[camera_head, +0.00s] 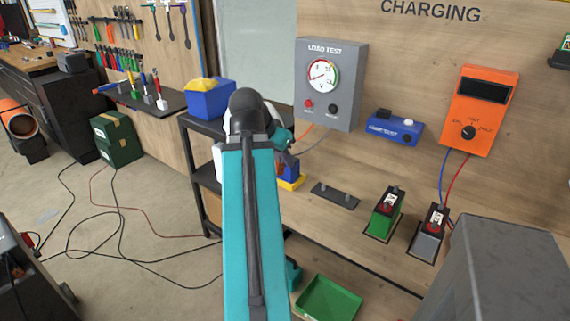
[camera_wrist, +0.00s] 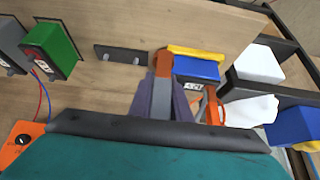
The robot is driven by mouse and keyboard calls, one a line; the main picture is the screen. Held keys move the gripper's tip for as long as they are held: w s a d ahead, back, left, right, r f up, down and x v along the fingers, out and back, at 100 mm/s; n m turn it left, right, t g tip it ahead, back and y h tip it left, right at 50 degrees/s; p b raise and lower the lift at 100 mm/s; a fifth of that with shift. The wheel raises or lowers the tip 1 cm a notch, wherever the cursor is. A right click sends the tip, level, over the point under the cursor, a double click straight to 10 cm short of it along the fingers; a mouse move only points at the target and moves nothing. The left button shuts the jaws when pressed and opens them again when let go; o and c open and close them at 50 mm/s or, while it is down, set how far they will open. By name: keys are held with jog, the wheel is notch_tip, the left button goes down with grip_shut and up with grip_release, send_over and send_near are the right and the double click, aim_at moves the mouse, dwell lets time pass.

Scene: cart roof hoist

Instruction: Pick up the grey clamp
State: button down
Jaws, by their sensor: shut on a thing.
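My gripper (camera_wrist: 166,100) is shut on the grey clamp (camera_wrist: 161,104), which shows as a grey body between the two purplish fingers. A copper-orange end (camera_wrist: 163,62) sticks out beyond the fingertips. In the camera_head view my gripper (camera_head: 287,160) is partly hidden behind my teal arm, and the clamp cannot be made out clearly there. A grey lead runs from the load tester (camera_head: 329,115) toward my gripper. An orange piece (camera_wrist: 211,105) shows just right of my gripper in the wrist view.
A blue and yellow block (camera_wrist: 197,68) stands close beyond my gripper. A dark plate with two posts (camera_head: 335,196) lies on the bench, beside the green battery (camera_head: 387,214) and grey battery (camera_head: 429,233). A black cart (camera_head: 203,172) carries a blue bin (camera_head: 211,101). A green tray (camera_head: 328,299) sits below.

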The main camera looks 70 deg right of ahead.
jog(key=shift+a+b, duration=0.7)
dwell(0.9)
jog(key=w+a+f+n+t+y, duration=0.15)
jog(key=w+a+n, duration=0.35)
jog(key=w, duration=0.6)
jog(key=w+a+f+n+t, duration=0.2)
jog(key=w+a, duration=0.5)
jog(key=w, duration=0.3)
jog(key=w+a+f+n+t, duration=0.15)
jog(key=w+a+n, duration=0.35)
jog(key=w, duration=0.6)
jog(key=w+a+f+n+t+y, duration=0.1)
jog(key=w+a+n, duration=0.2)
jog(key=a, duration=0.8)
jog(key=w+a+f+n+t+y, duration=0.1)
jog(key=w+a, duration=0.5)
jog(key=a, duration=0.6)
jog(key=w+a+f+n+t+y, duration=0.1)
jog(key=w+a+n, duration=0.4)
jog(key=a, duration=0.7)
jog(key=shift+w+a+f+y, duration=0.25)
jog(key=shift+f+y, duration=0.2)
jog(key=shift+y, duration=0.5)
jog(key=shift+d, duration=0.15)
